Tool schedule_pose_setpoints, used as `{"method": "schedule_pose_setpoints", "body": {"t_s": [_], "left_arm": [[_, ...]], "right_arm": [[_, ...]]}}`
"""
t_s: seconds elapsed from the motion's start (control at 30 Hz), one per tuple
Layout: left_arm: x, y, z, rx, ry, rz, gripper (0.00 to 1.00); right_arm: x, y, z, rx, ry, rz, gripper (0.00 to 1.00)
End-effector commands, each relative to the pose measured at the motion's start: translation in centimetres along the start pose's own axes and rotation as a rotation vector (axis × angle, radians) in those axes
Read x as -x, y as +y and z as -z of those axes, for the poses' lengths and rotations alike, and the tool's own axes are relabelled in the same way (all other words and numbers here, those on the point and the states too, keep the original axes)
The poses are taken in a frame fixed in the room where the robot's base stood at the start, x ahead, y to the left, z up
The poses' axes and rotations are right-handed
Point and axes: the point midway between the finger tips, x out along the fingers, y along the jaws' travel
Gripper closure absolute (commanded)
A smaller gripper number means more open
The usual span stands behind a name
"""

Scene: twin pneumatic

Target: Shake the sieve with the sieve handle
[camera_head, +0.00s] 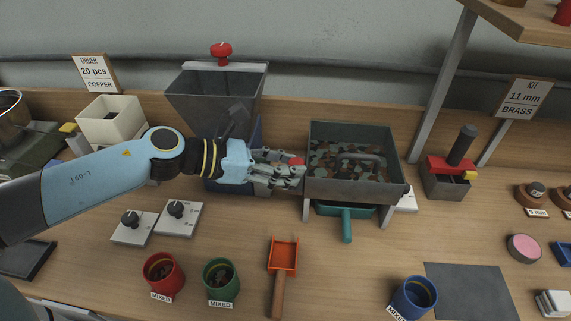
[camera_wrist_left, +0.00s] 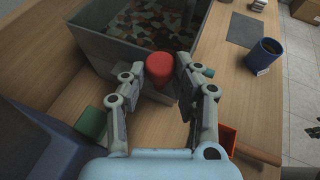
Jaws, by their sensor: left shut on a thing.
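The sieve (camera_head: 320,185) is a dark grey open box on legs, full of brown, copper and grey-green pieces. In the left wrist view the sieve (camera_wrist_left: 97,42) fills the upper part. The sieve handle ends in a red knob (camera_wrist_left: 159,66) at the box's left side; the knob also shows in the head view (camera_head: 297,161). My left gripper (camera_head: 292,174) is shut on the sieve handle, its fingers on both sides just by the red knob. The fingers hide most of the handle. My right gripper is not in view.
A teal tray with a handle (camera_head: 347,225) sits under the sieve. A grey hopper (camera_head: 215,95) stands behind my left arm. An orange scoop (camera_head: 283,255), red cup (camera_head: 163,277), green cup (camera_head: 221,283) and blue cup (camera_head: 414,298) stand in front. A red-topped device (camera_head: 450,165) stands right.

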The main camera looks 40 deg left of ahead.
Motion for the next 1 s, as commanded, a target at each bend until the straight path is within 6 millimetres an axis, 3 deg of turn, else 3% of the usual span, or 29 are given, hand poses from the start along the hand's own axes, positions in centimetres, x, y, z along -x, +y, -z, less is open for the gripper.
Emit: {"method": "schedule_pose_setpoints", "body": {"t_s": [0.13, 0.33, 0.57, 0.6, 0.7, 0.8, 1.0], "left_arm": [[-0.2, 0.5, 0.0, -0.001, -0.001, 0.000, 1.00], [-1.2, 2.9, -0.3, -0.001, -0.001, -0.002, 1.00], [-1.1, 2.9, -0.5, 0.002, 0.000, 0.000, 1.00], [-1.1, 2.9, -0.5, 0.002, 0.000, 0.000, 0.69], [-1.1, 2.9, -0.5, 0.001, 0.000, 0.000, 0.56], [-1.1, 2.9, -0.5, 0.001, 0.000, 0.000, 0.47], [-1.1, 2.9, -0.5, 0.001, 0.000, 0.000, 0.47]], "right_arm": [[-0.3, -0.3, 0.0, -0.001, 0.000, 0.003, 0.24], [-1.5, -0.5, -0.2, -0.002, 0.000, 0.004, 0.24], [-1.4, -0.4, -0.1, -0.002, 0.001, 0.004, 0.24], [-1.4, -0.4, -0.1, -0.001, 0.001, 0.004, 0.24], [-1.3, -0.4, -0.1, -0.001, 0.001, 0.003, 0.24], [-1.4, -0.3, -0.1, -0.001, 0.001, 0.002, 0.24], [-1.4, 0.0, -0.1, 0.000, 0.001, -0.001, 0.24]]}}
